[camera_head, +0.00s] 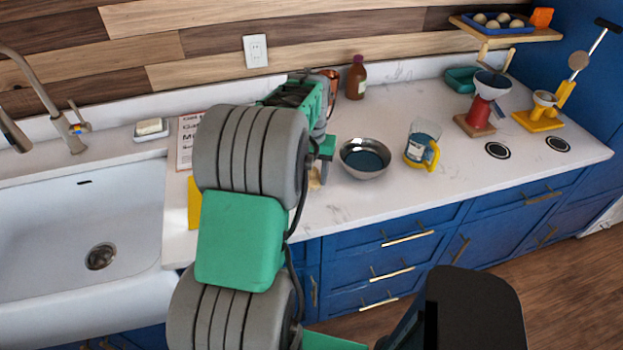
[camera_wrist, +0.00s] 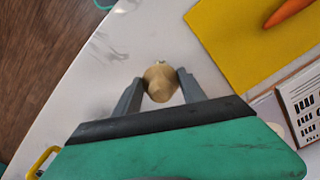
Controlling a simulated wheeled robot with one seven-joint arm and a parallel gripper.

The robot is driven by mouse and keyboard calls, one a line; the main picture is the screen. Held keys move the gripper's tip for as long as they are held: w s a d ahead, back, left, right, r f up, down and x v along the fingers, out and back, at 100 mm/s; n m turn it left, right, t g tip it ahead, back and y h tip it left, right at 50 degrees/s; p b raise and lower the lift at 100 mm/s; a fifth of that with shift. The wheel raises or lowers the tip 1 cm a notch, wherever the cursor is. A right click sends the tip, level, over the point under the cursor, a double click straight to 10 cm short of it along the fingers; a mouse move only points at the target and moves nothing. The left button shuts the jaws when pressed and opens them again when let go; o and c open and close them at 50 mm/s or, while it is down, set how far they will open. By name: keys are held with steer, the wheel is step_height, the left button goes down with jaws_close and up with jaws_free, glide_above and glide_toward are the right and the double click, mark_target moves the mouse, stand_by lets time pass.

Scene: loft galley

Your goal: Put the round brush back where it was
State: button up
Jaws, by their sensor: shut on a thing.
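The round brush (camera_wrist: 160,84), seen as a pale wooden knob, sits between the two grey fingers of my gripper (camera_wrist: 158,78) in the wrist view. My gripper is shut on it, over the white counter. In the head view a small tan piece of it (camera_head: 314,181) shows beside my arm, below the green gripper body; my arm hides the rest. Its bristles are not visible, and I cannot tell whether it touches the counter.
A yellow mat (camera_wrist: 238,42) with an orange object (camera_wrist: 288,12) and a printed sheet (camera_wrist: 305,104) lie nearby. A metal bowl (camera_head: 364,158) and a measuring jug (camera_head: 421,145) stand to the right. The sink (camera_head: 75,230) is left. Counter in front of the bowl is clear.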

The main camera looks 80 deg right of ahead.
mark_target(312, 182)
steer(key=shift+f, duration=1.35)
steer(key=shift+f, duration=0.1)
steer(key=o, duration=1.2)
